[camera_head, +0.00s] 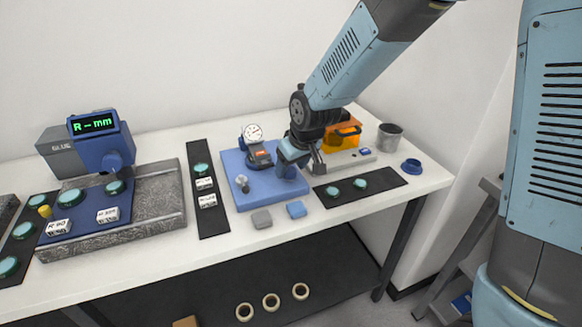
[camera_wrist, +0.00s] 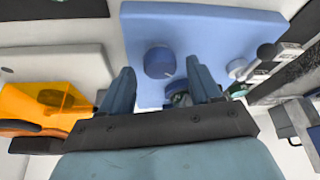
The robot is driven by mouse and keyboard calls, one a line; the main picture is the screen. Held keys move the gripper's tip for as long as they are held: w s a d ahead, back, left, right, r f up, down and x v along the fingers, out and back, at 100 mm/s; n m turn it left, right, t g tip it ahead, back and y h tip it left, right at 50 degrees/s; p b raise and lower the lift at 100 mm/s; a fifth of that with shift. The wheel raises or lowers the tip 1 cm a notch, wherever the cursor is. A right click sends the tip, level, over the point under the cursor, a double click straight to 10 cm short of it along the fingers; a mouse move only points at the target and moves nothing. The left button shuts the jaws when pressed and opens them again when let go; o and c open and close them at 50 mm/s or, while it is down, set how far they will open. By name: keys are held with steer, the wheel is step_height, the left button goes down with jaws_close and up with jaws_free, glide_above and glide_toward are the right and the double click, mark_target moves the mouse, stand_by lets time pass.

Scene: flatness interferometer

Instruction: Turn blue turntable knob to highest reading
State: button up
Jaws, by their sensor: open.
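A round blue knob (camera_wrist: 159,62) with a pale index line stands on the blue base plate (camera_wrist: 210,25) in the wrist view. My gripper (camera_wrist: 160,82) is open, its two fingers apart on either side of the knob's near side; I cannot tell whether they touch it. In the head view my gripper (camera_head: 301,163) is over the right part of the blue base plate (camera_head: 258,199) and largely hides the knob. A white dial gauge (camera_head: 253,133) stands at the back of the plate; its reading is too small to tell.
An orange box (camera_head: 343,134) and a grey cup (camera_head: 390,137) stand right of the plate. A silver-topped post (camera_head: 242,183) rises from the plate's left part. Grey (camera_head: 262,219) and blue (camera_head: 296,209) blocks lie in front. A blue instrument (camera_head: 102,140) stands at left.

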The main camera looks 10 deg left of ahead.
steer(key=shift+w+a+f, duration=0.1)
steer(key=shift+a+f, duration=0.05)
steer(key=shift+f, duration=0.25)
steer(key=c, duration=1)
